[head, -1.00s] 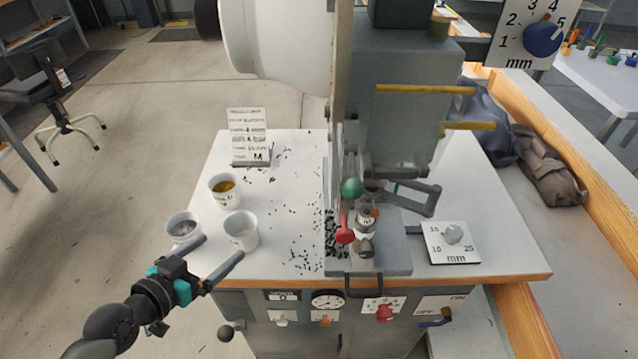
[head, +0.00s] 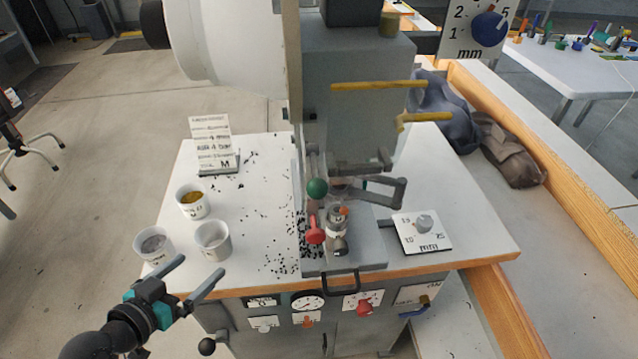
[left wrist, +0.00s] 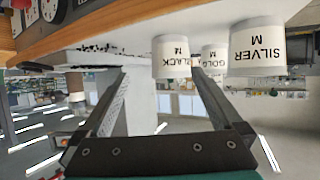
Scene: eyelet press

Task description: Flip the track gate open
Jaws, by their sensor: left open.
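The eyelet press (head: 355,95) stands on a white-topped bench. At its working head are a green ball knob (head: 317,189), a red handle (head: 315,231) and a grey bent arm (head: 385,192) with a green mark. I cannot tell for certain which of these small parts is the track gate. My left gripper (head: 201,267) is open and empty, near the bench's front left edge, well left of the press head and touching nothing. My right gripper is not in view.
Cups labelled gold (head: 193,202), silver (head: 154,245) and black (head: 212,241) stand at the bench's left, beyond my left gripper. Loose black bits lie around the press base. A label stand (head: 215,150) and a mm dial plate (head: 422,232) flank the press. Knobs line the front panel.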

